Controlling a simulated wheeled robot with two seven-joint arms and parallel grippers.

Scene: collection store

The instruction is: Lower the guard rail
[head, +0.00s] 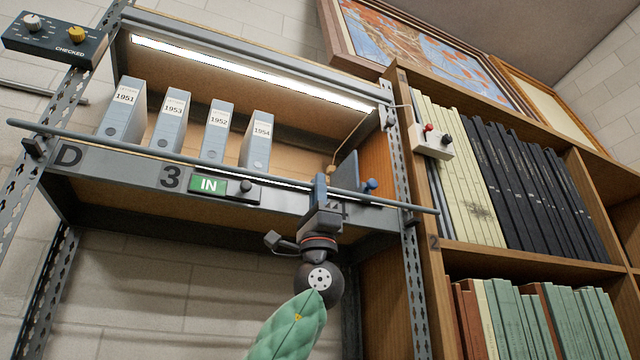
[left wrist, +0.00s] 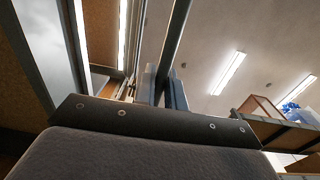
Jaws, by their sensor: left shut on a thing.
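The guard rail (head: 240,163), a long thin grey bar, runs across the front of the shelf bay, in front of the lower parts of the grey file boxes (head: 214,132). My left gripper (head: 320,188) comes up from below and is shut on the rail right of its middle. In the left wrist view the rail (left wrist: 178,40) runs up from between the blue-grey fingers (left wrist: 164,88). The shelf edge (head: 110,167) carries "D", "3" and a green "IN" plate (head: 208,185). My right gripper is not in view.
A blue-grey upright plate (head: 347,172) and a blue knob (head: 370,186) are close right of my left gripper. A white switch box (head: 431,140) is on the bookcase side. A control box marked "CHECKED" (head: 55,40) is upper left. The space below the shelf looks clear.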

